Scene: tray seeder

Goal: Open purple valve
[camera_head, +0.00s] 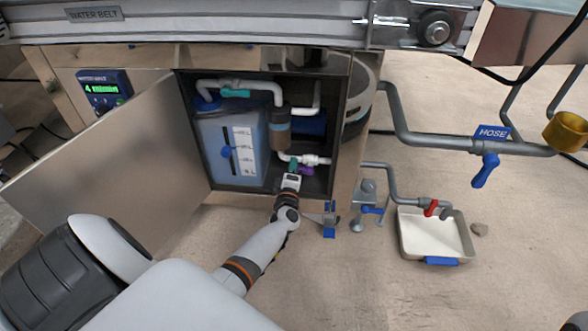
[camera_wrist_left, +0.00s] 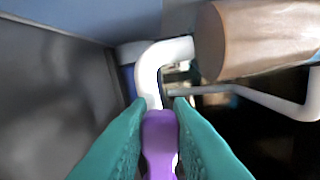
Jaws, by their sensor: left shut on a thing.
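The purple valve (camera_head: 307,171) sits on the white pipe low inside the open cabinet, near its right side. In the left wrist view its purple handle (camera_wrist_left: 160,140) lies between the teal fingers. My left gripper (camera_head: 293,166) reaches into the cabinet and is shut on the purple handle; it also shows in the left wrist view (camera_wrist_left: 161,115). The fingers hide the sides of the handle and part of the pipe behind it. My right gripper is not in view.
The cabinet door (camera_head: 110,160) stands open at left. A blue tank (camera_head: 205,135) and a brown filter (camera_head: 279,130) are inside near the gripper. A teal valve (camera_head: 235,93) is on the upper pipe. A white tray (camera_head: 432,232) lies on the floor at right.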

